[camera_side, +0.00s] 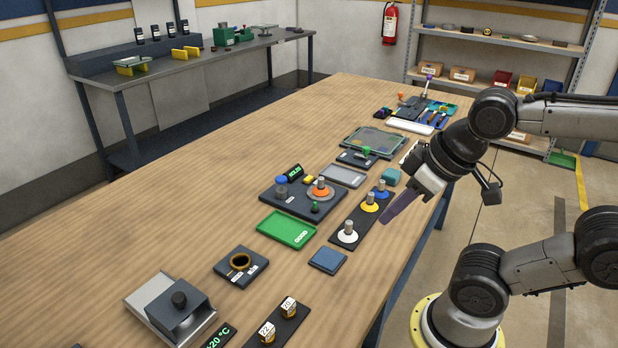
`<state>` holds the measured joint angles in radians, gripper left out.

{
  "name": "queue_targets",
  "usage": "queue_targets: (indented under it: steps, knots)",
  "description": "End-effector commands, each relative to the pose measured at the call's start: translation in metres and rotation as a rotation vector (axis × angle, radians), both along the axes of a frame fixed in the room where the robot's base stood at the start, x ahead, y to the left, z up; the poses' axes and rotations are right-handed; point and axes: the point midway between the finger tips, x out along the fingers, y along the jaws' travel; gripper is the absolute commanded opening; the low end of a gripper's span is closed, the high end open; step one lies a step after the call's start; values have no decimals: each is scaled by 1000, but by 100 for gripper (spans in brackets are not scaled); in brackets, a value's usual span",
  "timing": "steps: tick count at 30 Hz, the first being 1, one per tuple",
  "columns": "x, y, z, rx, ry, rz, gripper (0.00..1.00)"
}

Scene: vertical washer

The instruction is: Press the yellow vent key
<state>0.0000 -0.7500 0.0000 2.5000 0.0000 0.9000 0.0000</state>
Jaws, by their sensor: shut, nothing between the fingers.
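A small yellow key (308,179) sits at the back of a dark base plate (275,196), beside a green-lit display (295,172); I take it to be the vent key. It is small in view, and I cannot tell whether it is pressed. The same plate carries a post with an orange washer (321,192), a blue-topped cylinder (281,181) and a small green peg (315,206). My gripper (385,221) points down to the left with its purple fingers shut and empty. It appears right of the plate, by the right edge of the table.
Between plate and gripper, a dark strip holds posts with white (347,236), yellow (370,206) and blue (381,192) washers. A green tray (287,229) and blue square (328,260) lie in front. A grey tray (342,176) lies behind.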

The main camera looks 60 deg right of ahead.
Motion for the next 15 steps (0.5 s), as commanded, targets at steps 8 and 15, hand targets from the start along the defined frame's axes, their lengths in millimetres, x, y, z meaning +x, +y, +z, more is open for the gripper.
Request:
queue_targets:
  steps: [8, 15]
  knots:
    - [0, 0, 0, 0, 0, 0, 0]
    - [2, 2, 1, 37, -8, -45, 0]
